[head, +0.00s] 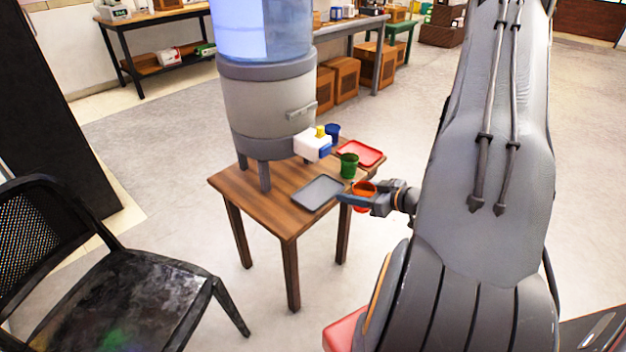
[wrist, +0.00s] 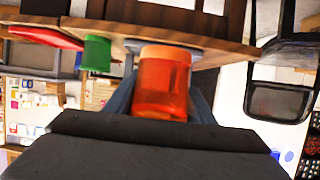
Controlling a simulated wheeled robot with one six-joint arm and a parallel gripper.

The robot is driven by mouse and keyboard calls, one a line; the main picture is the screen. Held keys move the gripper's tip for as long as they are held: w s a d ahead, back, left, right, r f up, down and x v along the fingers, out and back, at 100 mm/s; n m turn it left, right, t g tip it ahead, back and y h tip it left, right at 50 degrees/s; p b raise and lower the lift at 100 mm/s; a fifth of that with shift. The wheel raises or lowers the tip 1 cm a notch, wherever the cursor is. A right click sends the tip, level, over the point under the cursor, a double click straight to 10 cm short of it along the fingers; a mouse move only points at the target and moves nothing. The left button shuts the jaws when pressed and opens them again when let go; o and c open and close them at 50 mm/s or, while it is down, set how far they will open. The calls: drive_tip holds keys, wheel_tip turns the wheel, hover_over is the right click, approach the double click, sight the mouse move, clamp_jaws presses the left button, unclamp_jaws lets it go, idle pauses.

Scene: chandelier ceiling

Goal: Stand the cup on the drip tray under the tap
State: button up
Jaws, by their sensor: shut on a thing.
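My gripper (head: 352,198) is shut on an orange cup (head: 364,187), at the near right edge of the small wooden table. In the wrist view, which is upside down, the orange cup (wrist: 162,85) sits between the fingers, whose tips are largely hidden behind it. The grey drip tray (head: 318,192) lies on the table just left of the cup, apart from it. The cup looks upright.
A green cup (head: 349,166) stands right of the drip tray, close to the held cup. A red tray (head: 360,152) and a blue cup (head: 333,133) are farther back on the table (head: 285,215). A black chair (head: 130,290) stands at the left.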

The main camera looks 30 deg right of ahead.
drive_tip(key=w+a, duration=0.2)
drive_tip(key=w, duration=0.3)
drive_tip(key=w+a, duration=0.2)
drive_tip(key=w, duration=0.3)
drive_tip(key=w+a, duration=0.2)
drive_tip(key=w, duration=0.3)
drive_tip(key=shift+w, duration=0.4)
drive_tip(key=shift+f, duration=1.8)
drive_tip(key=shift+f, duration=0.1)
drive_tip(key=o, duration=1.1)
drive_tip(key=shift+o, duration=0.3)
